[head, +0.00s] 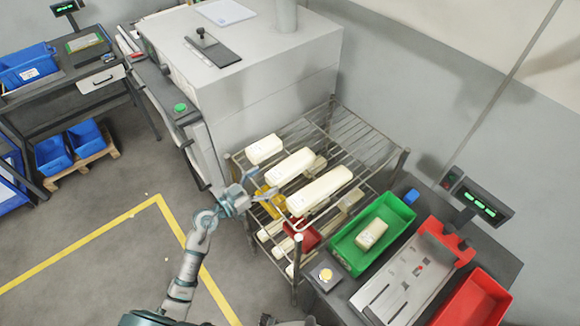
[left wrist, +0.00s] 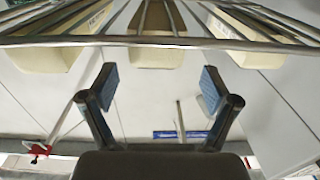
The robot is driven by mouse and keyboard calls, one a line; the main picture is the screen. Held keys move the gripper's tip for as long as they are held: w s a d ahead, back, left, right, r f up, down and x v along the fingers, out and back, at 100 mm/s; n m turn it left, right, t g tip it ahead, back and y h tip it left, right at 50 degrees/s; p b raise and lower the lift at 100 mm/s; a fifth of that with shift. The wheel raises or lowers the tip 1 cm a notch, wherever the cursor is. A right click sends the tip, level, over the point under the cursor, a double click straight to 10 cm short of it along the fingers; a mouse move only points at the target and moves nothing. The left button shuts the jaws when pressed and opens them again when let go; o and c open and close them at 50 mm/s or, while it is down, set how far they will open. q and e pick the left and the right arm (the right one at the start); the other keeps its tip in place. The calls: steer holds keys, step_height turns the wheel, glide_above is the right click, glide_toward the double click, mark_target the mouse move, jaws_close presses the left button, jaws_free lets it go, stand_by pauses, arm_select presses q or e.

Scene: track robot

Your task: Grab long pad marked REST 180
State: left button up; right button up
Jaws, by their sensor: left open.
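Three cream pads lie on the top shelf of a wire rack: a short one (head: 264,149), a middle one (head: 290,166) and the longest one (head: 320,190) nearest the green bin. Their markings are too small to read. My left gripper (head: 262,188) is at the rack's left front edge, open and empty, short of the longest pad. In the left wrist view its fingers (left wrist: 158,88) are spread with nothing between them. Three cream blocks (left wrist: 155,50) show there beyond the rack's wires. My right gripper does not show clearly.
The wire rack (head: 368,133) has rails and posts around the pads, with more pads and a red bin (head: 303,236) lower down. A green bin (head: 345,247) holding a pad (head: 371,234) stands on the right bench. A grey machine (head: 240,85) stands behind.

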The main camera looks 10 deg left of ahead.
mark_target(279, 171)
arm_select(q)
steer(key=shift+w+d, duration=0.2)
steer(key=shift+d, duration=0.1)
steer(key=x, duration=0.5)
steer(key=shift+d+f+b, duration=0.15)
steer(key=shift+f+b, duration=0.05)
steer(key=shift+b, duration=0.15)
steer(key=shift+c, duration=0.9)
steer(key=c, duration=1.1)
